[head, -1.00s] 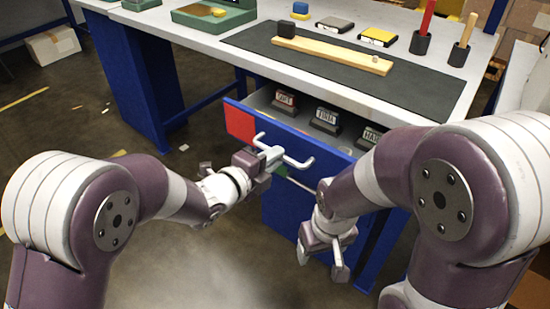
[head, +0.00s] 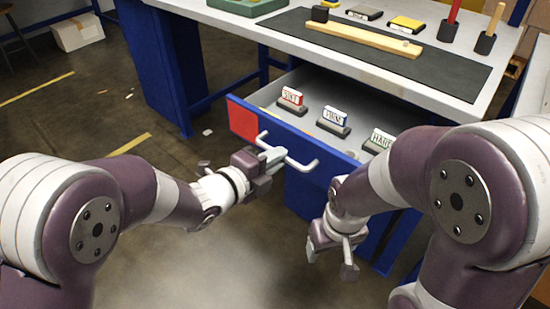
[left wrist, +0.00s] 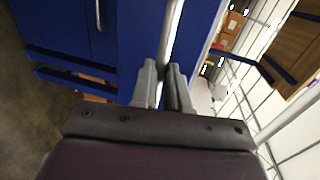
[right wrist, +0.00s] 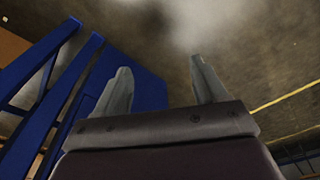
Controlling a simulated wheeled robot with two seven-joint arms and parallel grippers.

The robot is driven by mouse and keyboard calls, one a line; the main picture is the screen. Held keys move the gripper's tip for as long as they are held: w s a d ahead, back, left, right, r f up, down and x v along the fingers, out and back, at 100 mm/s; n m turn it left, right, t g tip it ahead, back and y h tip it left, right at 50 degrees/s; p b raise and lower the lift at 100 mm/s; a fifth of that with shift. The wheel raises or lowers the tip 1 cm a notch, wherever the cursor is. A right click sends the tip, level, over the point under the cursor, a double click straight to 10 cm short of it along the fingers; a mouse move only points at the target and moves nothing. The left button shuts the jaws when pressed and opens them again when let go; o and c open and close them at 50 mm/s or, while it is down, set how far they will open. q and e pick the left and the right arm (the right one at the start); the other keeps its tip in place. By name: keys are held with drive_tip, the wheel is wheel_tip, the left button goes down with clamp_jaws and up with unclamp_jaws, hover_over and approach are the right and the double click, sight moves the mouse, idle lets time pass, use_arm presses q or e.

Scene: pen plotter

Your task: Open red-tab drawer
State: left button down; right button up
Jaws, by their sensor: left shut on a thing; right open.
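The red-tab drawer stands well open, with its red tab (head: 242,121) at the left end of its blue front (head: 310,152). Its white bar handle (head: 301,163) faces me. My left gripper (head: 272,160) is shut on the handle, and the left wrist view shows the handle bar (left wrist: 172,40) between the fingers (left wrist: 165,85). Several stamps stand inside, among them a red one (head: 291,96), a blue one (head: 335,117) and one lettered in black (head: 381,138). My right gripper (head: 333,262) hangs open and empty below and right of the drawer front; it also shows in the right wrist view (right wrist: 160,85).
Blue bench legs (head: 160,60) stand at the left. The floor before the drawer is clear.

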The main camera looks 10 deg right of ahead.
use_arm(q)
drive_tip(key=c, duration=1.1)
unclamp_jaws()
drive_tip(key=p+v, duration=0.4)
drive_tip(key=v, duration=0.8)
drive_tip(key=shift+s+a, duration=0.2)
drive_tip(key=shift+a, duration=0.1)
